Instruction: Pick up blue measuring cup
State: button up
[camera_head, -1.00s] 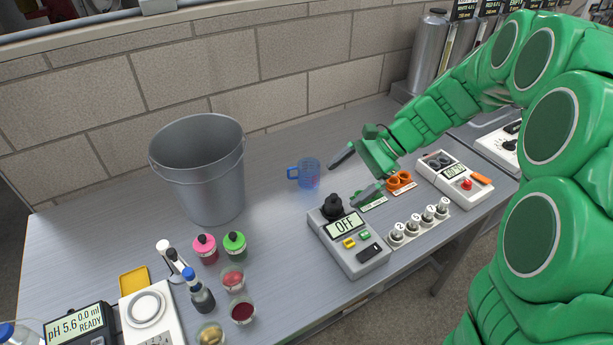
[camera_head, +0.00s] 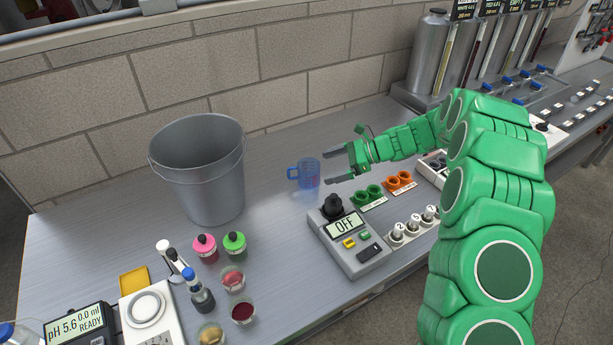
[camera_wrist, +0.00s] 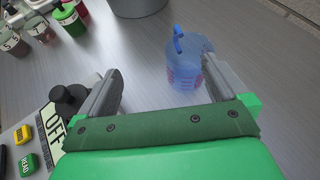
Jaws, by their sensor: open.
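The blue measuring cup (camera_head: 308,174) is translucent and stands upright on the grey bench, its handle pointing left in the head view. My gripper (camera_head: 331,166) is open and just to the right of the cup, its fingers pointing left towards it. In the wrist view the cup (camera_wrist: 185,65) shows beyond the fingers of my gripper (camera_wrist: 165,85), nearer the right finger, with its handle at the top. The right finger overlaps part of the cup in this view; I cannot tell whether they touch. Nothing is held.
A large metal bucket (camera_head: 200,172) stands left of the cup. A device reading OFF (camera_head: 347,237) sits just in front of my gripper. Green rings (camera_head: 368,194) and orange rings (camera_head: 400,181) lie to its right. Pink (camera_head: 205,247) and green-capped (camera_head: 235,244) bottles stand front left.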

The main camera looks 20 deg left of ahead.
aim_at(308, 169)
jog(key=shift+m+y, duration=0.4)
jog(key=shift+m, duration=0.4)
jog(key=w+f, duration=0.1)
jog(key=f, duration=0.1)
jog(key=w+f, duration=0.1)
jog(key=w, duration=0.1)
jog(key=shift+w+a+f, duration=0.15)
jog(key=shift+a+f, duration=0.2)
jog(key=shift+x, duration=1.05)
jog(key=shift+a+f, duration=0.2)
jog(key=shift+a, duration=0.75)
jog(key=shift+a+f, duration=0.2)
jog(key=shift+a, duration=0.7)
jog(key=shift+a+f, duration=0.2)
jog(key=shift+a, duration=0.75)
jog(key=shift+t, duration=0.3)
jog(key=shift+c, duration=0.2)
jog(key=c, duration=0.9)
jog(key=shift+r, duration=0.1)
